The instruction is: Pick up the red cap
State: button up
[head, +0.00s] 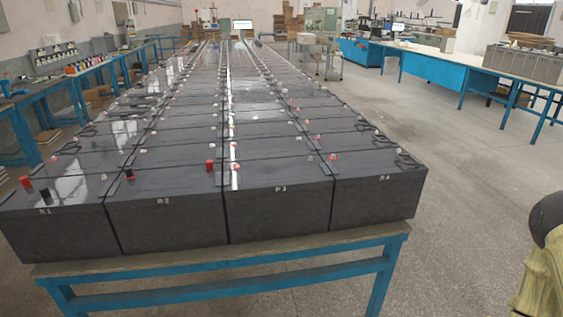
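Two upright red caps show in the head view. One red cap (210,165) stands on top of the second front battery (168,188), near its right side. Another red cap (25,182) stands on the leftmost front battery (60,232), near its left side. A black cap (45,195) is just right of that one, and another black cap (129,173) stands on the left part of the second battery. The picture does not tell which red cap is meant. My gripper is out of view; only a part of my arm shows at the right edge.
Long rows of dark batteries fill a wooden-topped table (215,252) with a blue frame, running far back. Third (278,212) and fourth (374,200) front batteries show no tall caps. Blue workbenches stand left and right. The floor (460,190) right of the table is clear.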

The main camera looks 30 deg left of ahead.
aim_at(209, 163)
jog(key=z, duration=0.35)
jog(key=i, duration=1.15)
jog(key=u, duration=2.5)
